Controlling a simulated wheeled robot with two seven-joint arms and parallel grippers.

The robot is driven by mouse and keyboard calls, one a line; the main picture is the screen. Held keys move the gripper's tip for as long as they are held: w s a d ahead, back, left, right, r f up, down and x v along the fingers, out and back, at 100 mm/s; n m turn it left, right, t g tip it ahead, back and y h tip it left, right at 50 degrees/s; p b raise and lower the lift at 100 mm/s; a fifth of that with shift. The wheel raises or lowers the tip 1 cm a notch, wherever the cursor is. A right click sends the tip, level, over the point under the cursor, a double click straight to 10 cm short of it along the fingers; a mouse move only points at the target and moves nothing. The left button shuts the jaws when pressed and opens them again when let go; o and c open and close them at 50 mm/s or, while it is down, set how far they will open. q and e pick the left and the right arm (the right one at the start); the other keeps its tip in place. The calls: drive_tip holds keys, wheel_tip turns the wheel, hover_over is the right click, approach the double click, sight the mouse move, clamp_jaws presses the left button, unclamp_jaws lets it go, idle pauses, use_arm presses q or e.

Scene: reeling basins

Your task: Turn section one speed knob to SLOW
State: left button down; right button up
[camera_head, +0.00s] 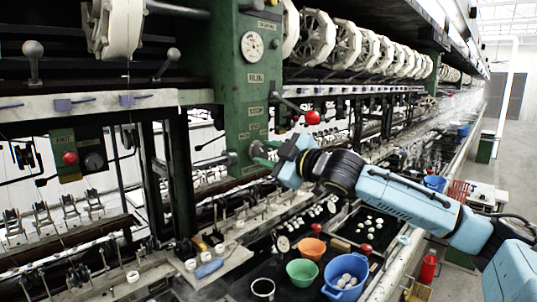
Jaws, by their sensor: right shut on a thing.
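My right gripper (262,152) reaches in from the right, at the lower part of the green machine column (232,85). It is shut on a knob at the column's face, which I take to be the speed knob; the fingers hide most of it, so I cannot read its setting. Small label plates are on the column above, too small to read surely. A similar green control box (68,155) hangs at the left, with a red button and a dark round knob (94,161). My left gripper is not in view.
A red ball-ended lever (312,117) sticks out just above my right gripper. Below are an orange bowl (312,248), a green bowl (302,271) and a blue basin (346,275) with white cocoons.

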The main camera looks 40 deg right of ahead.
drive_tip(key=o, duration=1)
drive_tip(key=shift+c, duration=0.2)
drive_tip(key=shift+s+f, duration=0.1)
drive_tip(key=shift+s+d+f+b, duration=0.1)
drive_tip(key=shift+s+d+b, duration=0.05)
drive_tip(key=shift+s+b, duration=0.8)
drive_tip(key=shift+s, duration=0.4)
drive_tip(key=s, duration=1)
drive_tip(key=shift+s+d+r, duration=0.2)
drive_tip(key=shift+s+d, duration=0.05)
drive_tip(key=shift+d, duration=0.2)
